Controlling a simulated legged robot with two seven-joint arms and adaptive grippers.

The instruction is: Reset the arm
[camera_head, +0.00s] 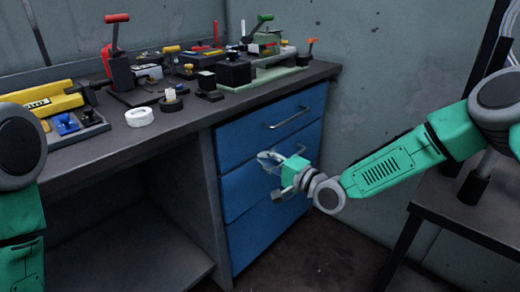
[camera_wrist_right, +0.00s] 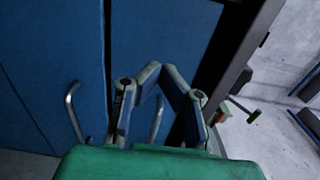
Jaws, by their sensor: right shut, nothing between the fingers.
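My right arm (camera_head: 390,165) is green and grey and reaches in from the right in the head view. My right gripper (camera_head: 268,160) is in front of the blue drawers, below the bench top. It also shows in the right wrist view (camera_wrist_right: 160,72), where its fingertips are together with nothing between them. My left arm (camera_head: 22,215) stands at the left edge of the head view; its gripper is out of view.
Blue drawers (camera_head: 262,190) with metal handles (camera_head: 290,117) are close to the right gripper. The dark bench top (camera_head: 165,135) carries a white ring (camera_head: 139,117) and several lever devices. A dark stand (camera_head: 450,215) is at the right.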

